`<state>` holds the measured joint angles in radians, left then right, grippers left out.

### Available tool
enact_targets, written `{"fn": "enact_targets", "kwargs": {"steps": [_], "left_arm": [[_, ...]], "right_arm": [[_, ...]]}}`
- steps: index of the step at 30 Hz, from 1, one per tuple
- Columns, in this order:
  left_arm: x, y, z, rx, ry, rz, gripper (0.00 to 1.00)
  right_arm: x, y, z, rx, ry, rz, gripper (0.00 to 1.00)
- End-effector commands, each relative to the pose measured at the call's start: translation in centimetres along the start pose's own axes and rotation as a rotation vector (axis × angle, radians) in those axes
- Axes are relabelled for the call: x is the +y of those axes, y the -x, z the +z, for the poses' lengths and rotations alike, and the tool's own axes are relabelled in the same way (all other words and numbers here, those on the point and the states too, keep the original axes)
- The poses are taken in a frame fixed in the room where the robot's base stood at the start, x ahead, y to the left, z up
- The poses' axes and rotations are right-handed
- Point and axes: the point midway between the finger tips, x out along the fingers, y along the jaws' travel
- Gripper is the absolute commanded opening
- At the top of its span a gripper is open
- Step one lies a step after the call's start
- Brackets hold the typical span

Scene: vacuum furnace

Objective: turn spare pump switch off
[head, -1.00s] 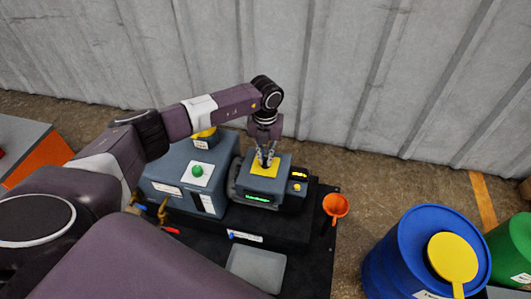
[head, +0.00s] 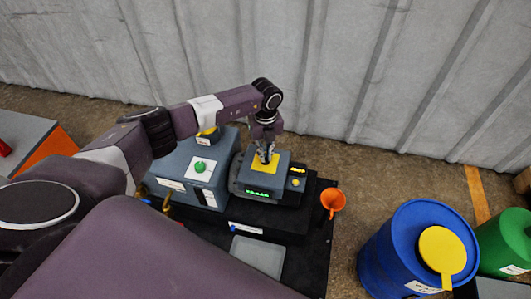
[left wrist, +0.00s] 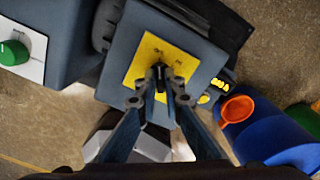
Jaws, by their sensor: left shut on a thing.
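The spare pump unit is a grey-blue box (head: 248,180) with a yellow plate (head: 258,167) on its top and a green lit display (head: 257,193) on its front. In the left wrist view the yellow plate (left wrist: 142,55) carries a small black switch (left wrist: 158,72). My left gripper (head: 265,157) points down at this plate from above. In the left wrist view my left gripper (left wrist: 164,82) is shut on the switch, with its fingertips drawn together around it. The fingers hide part of the switch and the plate's markings. My right gripper is not in view.
An orange funnel (head: 333,201) is to the right, with a blue drum (head: 400,255) and a green drum (head: 505,240) beyond. A grey tray (head: 257,256) lies in front. A corrugated wall is behind.

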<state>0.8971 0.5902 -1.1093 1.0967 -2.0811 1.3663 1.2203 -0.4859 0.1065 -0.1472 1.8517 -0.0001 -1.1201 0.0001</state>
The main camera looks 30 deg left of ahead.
Motion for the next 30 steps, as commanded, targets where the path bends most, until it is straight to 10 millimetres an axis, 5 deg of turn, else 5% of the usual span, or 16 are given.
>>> {"fn": "enact_targets", "kwargs": {"steps": [9, 10, 14, 23, 30], "left_arm": [[0.0, 0.0, 0.0, -0.001, 0.004, -0.001, 0.0], [0.0, 0.0, 0.0, -0.001, 0.004, -0.001, 0.11], [0.0, 0.0, 0.0, 0.0, 0.003, -0.001, 0.25], [0.0, 0.2, 0.1, -0.001, 0.002, -0.001, 0.25], [-0.1, 3.5, 0.2, -0.004, 0.001, -0.004, 0.25]], "right_arm": [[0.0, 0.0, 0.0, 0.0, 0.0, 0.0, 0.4], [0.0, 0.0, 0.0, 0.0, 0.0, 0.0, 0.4], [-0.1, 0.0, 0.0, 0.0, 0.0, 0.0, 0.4], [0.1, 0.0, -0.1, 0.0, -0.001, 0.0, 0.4], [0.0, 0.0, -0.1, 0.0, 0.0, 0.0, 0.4]]}}
